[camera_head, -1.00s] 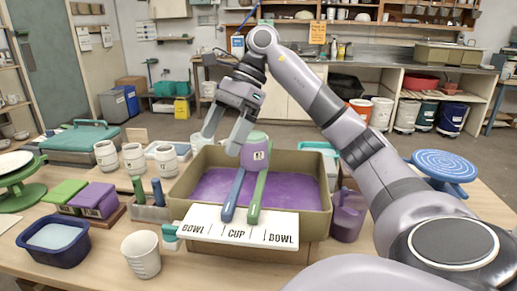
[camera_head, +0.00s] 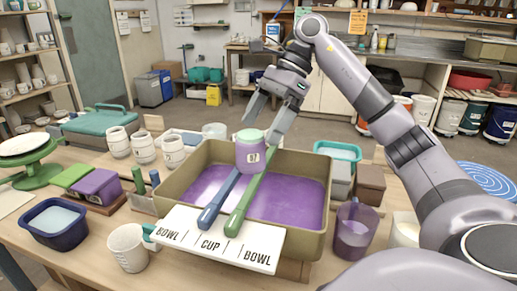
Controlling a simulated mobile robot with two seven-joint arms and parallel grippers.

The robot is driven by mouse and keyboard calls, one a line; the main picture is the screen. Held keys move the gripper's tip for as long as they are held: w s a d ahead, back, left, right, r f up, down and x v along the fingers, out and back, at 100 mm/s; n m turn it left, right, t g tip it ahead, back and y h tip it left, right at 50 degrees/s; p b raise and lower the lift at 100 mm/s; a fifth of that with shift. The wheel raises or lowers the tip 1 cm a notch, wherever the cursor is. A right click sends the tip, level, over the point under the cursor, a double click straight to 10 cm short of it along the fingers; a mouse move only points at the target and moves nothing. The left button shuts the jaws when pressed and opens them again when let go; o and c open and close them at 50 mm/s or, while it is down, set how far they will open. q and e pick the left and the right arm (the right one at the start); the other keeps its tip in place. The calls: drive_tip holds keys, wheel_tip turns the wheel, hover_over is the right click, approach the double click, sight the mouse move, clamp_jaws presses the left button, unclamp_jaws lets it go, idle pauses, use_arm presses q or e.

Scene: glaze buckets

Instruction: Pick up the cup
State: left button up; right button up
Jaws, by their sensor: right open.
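A purple cup (camera_head: 250,155) with a pale green top and a small label stands upright on a blue stick and a green stick (camera_head: 247,203) laid across a tub (camera_head: 322,228) of purple glaze. A white board (camera_head: 215,239) at the tub's front reads BOWL, CUP, BOWL; the cup is behind it. My right gripper (camera_head: 261,129) is open, pointing down at the cup's top from behind. Its fingertips are close to the rim; I cannot tell whether they touch. My left gripper is not in view.
Several white jars (camera_head: 143,147) stand behind left. A purple jug (camera_head: 353,230) stands right of the tub.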

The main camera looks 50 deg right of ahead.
sight(246, 150)
drive_tip(key=x, duration=0.7)
drive_tip(key=shift+w, duration=0.2)
drive_tip(key=shift+r, duration=0.1)
drive_tip(key=c, duration=1.2)
